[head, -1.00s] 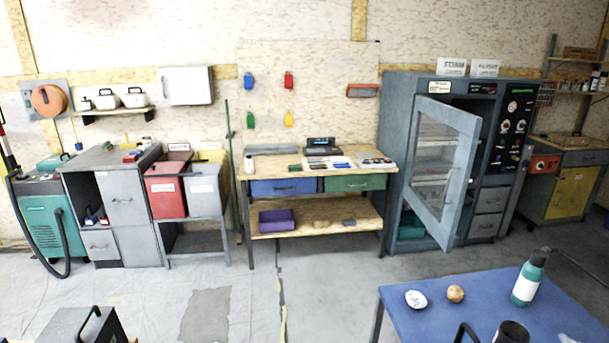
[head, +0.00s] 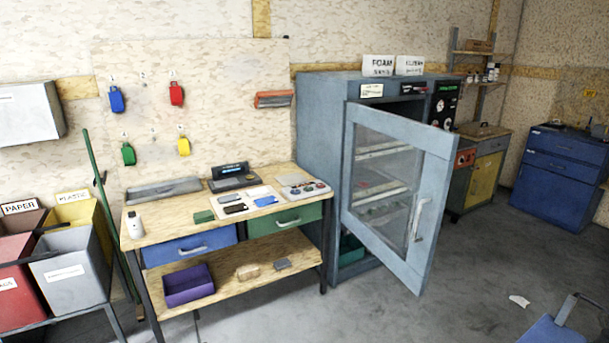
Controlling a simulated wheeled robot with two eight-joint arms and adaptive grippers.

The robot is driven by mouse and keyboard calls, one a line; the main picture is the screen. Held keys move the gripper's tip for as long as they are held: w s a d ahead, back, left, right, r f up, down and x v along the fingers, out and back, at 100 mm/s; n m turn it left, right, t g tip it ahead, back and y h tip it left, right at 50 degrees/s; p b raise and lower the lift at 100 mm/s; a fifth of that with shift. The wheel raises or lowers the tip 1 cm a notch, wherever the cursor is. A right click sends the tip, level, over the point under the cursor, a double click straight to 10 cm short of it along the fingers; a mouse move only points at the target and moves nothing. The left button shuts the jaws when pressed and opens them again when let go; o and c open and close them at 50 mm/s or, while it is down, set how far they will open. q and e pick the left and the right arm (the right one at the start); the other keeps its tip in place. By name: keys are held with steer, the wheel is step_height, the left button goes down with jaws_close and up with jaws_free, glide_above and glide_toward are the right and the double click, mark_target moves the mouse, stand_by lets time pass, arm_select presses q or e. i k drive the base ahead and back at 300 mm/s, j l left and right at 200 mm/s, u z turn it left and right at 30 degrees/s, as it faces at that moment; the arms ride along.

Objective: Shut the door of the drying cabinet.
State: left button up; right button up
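The drying cabinet (head: 318,130) is a grey-blue metal cabinet right of the workbench in the head view. Its glazed door (head: 352,207) stands open, swung out toward me, with a light handle (head: 421,220) on its right side. Neither of my grippers is in view.
A workbench (head: 190,212) with blue and green drawers stands left of the cabinet. Waste bins (head: 72,275) are at the far left. Grey floor before the door is mostly clear, with a white scrap (head: 519,300).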

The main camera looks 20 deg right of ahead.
mark_target(440, 146)
steer(key=i+j+z, duration=0.1)
steer(key=i+z, duration=0.3)
steer(key=i+j+z, duration=0.15)
steer(key=z, duration=0.2)
steer(key=i+j+z, duration=0.65)
steer(key=z, duration=0.15)
